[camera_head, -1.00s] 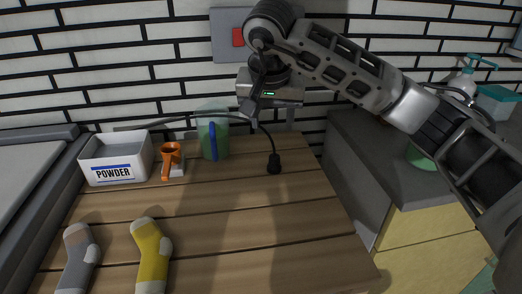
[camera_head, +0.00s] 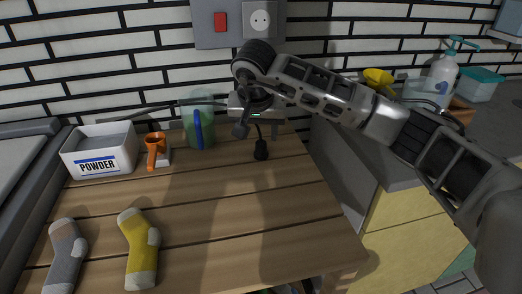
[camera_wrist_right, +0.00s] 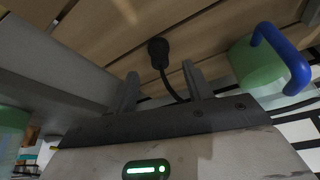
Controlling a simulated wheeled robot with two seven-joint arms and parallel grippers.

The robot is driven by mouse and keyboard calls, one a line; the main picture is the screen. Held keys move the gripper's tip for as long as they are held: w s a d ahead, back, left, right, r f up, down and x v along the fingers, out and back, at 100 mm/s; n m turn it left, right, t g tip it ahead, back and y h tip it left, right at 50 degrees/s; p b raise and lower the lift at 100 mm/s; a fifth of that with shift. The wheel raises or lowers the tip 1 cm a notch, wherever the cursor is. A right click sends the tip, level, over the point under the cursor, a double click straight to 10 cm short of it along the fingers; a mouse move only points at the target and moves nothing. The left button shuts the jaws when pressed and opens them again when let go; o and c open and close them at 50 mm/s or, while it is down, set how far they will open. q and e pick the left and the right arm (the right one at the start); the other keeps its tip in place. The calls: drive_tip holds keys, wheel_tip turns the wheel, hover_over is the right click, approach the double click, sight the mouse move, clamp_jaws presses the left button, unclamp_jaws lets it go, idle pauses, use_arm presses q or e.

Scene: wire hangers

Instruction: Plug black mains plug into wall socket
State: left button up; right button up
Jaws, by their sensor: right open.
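The black mains plug (camera_head: 261,150) hangs or stands at the end of a black cable near the back right of the wooden table. It also shows in the right wrist view (camera_wrist_right: 158,48), just beyond and between the fingertips. The white round wall socket (camera_head: 260,18) sits on a grey wall panel above my right arm. My right gripper (camera_head: 258,131) is open and points down above the plug. In the right wrist view its two fingers (camera_wrist_right: 161,80) stand apart, with the cable passing between them. My left gripper is not in view.
A red switch (camera_head: 220,21) is beside the socket. Grey and yellow socks (camera_head: 139,248) lie in front. The table's middle is clear.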

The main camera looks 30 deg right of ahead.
sight(261, 144)
drive_tip(key=shift+w+f, duration=0.1)
drive_tip(key=shift+f, duration=0.25)
drive_tip(key=x, duration=0.5)
drive_tip(key=shift+w+d, duration=0.15)
drive_tip(key=shift+d, duration=0.1)
drive_tip(key=c, duration=1)
